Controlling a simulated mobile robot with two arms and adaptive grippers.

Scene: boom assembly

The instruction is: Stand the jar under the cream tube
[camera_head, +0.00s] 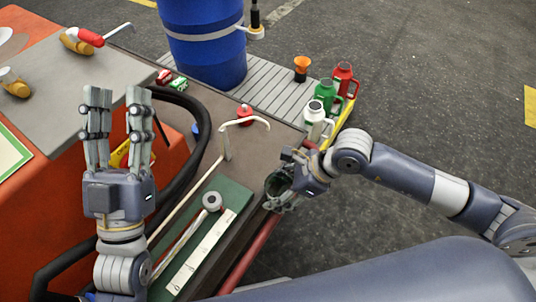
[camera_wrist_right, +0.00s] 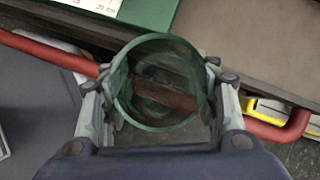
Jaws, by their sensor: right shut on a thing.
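The jar (camera_wrist_right: 160,85) is clear greenish glass with a round open mouth. My right gripper (camera_wrist_right: 155,72) is shut around its sides. In the head view the jar (camera_head: 278,183) is at the right edge of the bench, beside the green tray. A thin cream tube (camera_head: 245,121) rises from the bench and bends over, its curved end pointing right; the jar is nearer to me than this end and apart from it. My left gripper (camera_head: 118,92) is open and empty, fingers up, over the left part of the bench.
A green tray (camera_head: 237,192) holds a ruler-like strip (camera_head: 200,252) and a round-headed tool (camera_head: 211,201). A red rail (camera_head: 250,250) runs along the bench edge. Several flasks (camera_head: 326,95) and a blue drum (camera_head: 203,45) stand behind. A black hose (camera_head: 195,105) curves across the bench.

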